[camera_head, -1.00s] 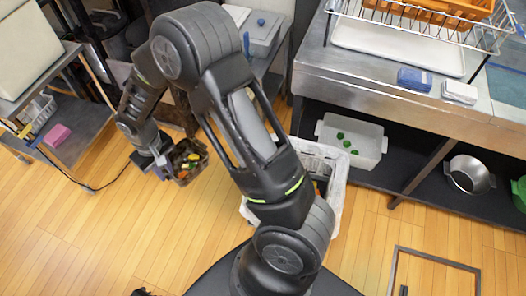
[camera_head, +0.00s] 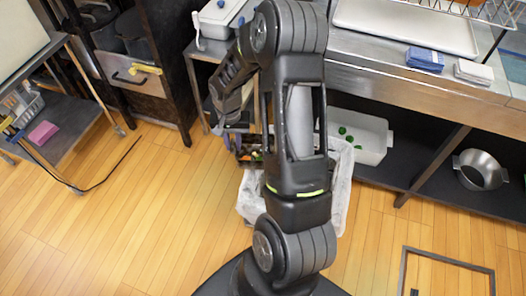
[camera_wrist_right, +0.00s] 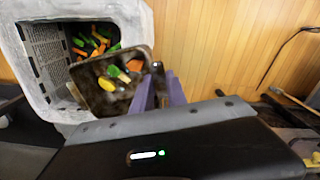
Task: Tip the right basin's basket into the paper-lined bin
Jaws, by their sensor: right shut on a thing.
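The paper-lined bin (camera_head: 340,195) is a white bin on the floor, partly hidden behind my right arm. In the right wrist view the bin (camera_wrist_right: 136,18) has newsprint inside its walls and orange and green pieces at its bottom. My right gripper (camera_wrist_right: 166,92) is shut on the dark brown basket (camera_wrist_right: 122,103). Yellow, green and orange pieces lie in the basket. The basket overlaps the bin's edge in that view; its exact tilt is hard to tell. In the head view the basket (camera_head: 247,158) shows only partly beside my arm. My left gripper is not in view.
A white tub (camera_head: 368,150) with green pieces stands on the shelf under the steel counter. A metal bowl (camera_head: 480,170) is further right. A shelf unit (camera_head: 75,130) stands at the left. The wooden floor (camera_head: 150,220) left of the bin is clear.

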